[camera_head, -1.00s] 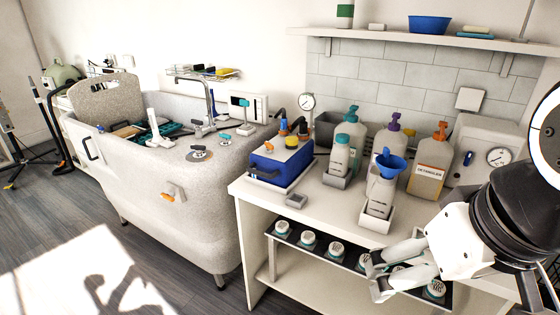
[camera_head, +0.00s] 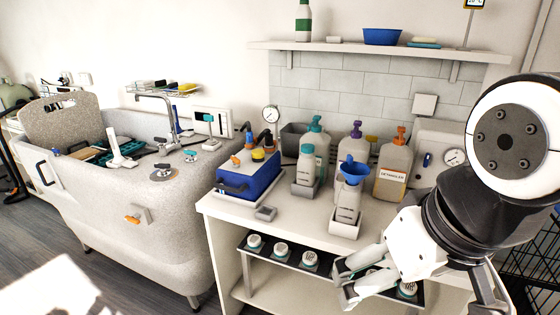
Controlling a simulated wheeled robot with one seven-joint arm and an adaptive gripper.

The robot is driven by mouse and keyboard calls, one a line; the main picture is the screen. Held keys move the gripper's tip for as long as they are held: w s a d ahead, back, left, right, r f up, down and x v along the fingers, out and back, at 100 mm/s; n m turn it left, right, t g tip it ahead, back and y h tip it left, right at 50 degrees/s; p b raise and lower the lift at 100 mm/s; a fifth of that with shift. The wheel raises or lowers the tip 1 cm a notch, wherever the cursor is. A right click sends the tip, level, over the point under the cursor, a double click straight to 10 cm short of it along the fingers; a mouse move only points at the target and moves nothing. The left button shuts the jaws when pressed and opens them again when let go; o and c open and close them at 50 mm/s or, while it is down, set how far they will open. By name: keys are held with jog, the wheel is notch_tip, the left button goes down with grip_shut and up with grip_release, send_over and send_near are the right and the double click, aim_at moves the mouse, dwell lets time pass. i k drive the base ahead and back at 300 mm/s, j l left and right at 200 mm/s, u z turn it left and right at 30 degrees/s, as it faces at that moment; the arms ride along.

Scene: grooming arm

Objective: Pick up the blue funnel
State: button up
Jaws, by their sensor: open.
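The blue funnel (camera_head: 355,172) sits upright in the top of a white bottle (camera_head: 347,204) near the front of the white counter. The bottle stands in a small white tray (camera_head: 345,230). My gripper (camera_head: 340,284) is at the lower right, below and in front of the bottle, near the counter's front edge. Its fingers point left and are apart, with nothing seen between them. It does not touch the funnel.
Pump bottles (camera_head: 316,142) and an orange-capped bottle (camera_head: 394,170) stand close behind the funnel. A blue box (camera_head: 250,178) is to the left on the counter (camera_head: 290,222). Several jars (camera_head: 310,258) stand on the lower shelf. A grey tub (camera_head: 130,205) is at left.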

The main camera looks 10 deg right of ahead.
aim_at(355, 173)
jog(key=i+j+z, duration=0.15)
jog(key=i+j, duration=0.2)
jog(key=i+j+z, duration=0.1)
jog(key=i+j, duration=0.2)
jog(key=i+j+z, duration=0.15)
jog(key=i+j, duration=0.15)
jog(key=j, duration=0.15)
jog(key=i+j+z, duration=0.15)
jog(key=i+j, duration=0.15)
jog(key=j, duration=0.15)
jog(key=i+j+z, duration=0.15)
jog(key=j, duration=0.35)
jog(key=i, duration=0.1)
